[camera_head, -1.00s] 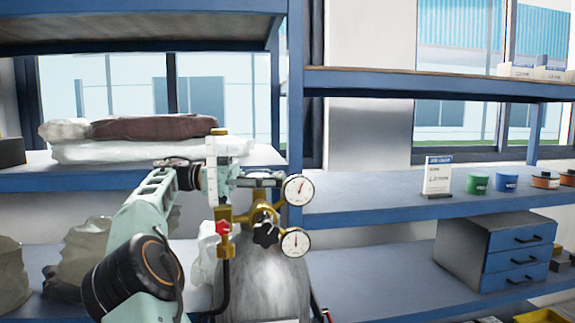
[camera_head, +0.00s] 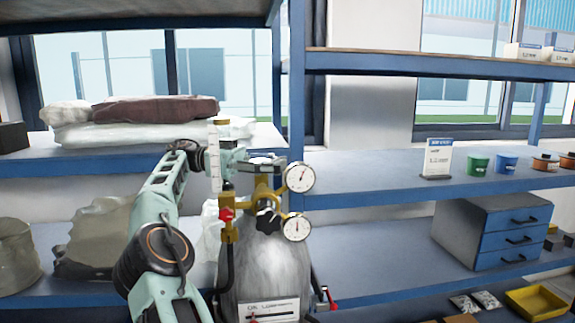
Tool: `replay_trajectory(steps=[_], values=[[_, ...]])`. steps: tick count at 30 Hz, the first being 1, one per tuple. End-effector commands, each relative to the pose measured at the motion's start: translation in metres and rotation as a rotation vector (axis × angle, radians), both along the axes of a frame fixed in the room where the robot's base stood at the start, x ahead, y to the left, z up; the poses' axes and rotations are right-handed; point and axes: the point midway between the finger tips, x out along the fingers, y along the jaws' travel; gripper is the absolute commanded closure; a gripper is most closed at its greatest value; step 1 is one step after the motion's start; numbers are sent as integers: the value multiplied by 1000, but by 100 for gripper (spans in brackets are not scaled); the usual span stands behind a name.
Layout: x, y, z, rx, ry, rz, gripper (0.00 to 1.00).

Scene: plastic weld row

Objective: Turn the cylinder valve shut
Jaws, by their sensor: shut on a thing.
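A grey gas cylinder (camera_head: 262,272) stands upright in front of the shelving, with a label low on its front. A brass valve body (camera_head: 264,185) sits on top, fitted with two round white gauges, an upper one (camera_head: 300,178) and a lower one (camera_head: 296,227). A black star-shaped knob (camera_head: 267,222) is on the front of the brass fittings. My gripper (camera_head: 268,163) reaches in from the left and is shut at the top of the valve. The valve's handle is largely hidden by the fingers, so its turn position cannot be read.
A flowmeter tube (camera_head: 214,158) and a red knob (camera_head: 226,215) stand left of the valve, close to my wrist. A black hose (camera_head: 230,262) hangs beside the cylinder. Shelves (camera_head: 430,187) behind hold a sign, cups and a drawer cabinet (camera_head: 490,232).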

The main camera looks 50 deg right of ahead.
Motion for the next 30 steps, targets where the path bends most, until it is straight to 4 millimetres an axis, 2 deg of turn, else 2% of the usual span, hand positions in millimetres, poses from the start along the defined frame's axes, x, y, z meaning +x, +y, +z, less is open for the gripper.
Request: replay_trajectory(steps=[1, 10, 11, 18, 30], values=[[3, 0, 5, -12, 2, 15, 100], [3, 0, 6, -13, 1, 15, 100], [3, 0, 6, -13, 1, 15, 82], [2, 0, 3, -8, 1, 8, 56], [1, 0, 2, -4, -1, 3, 55]])
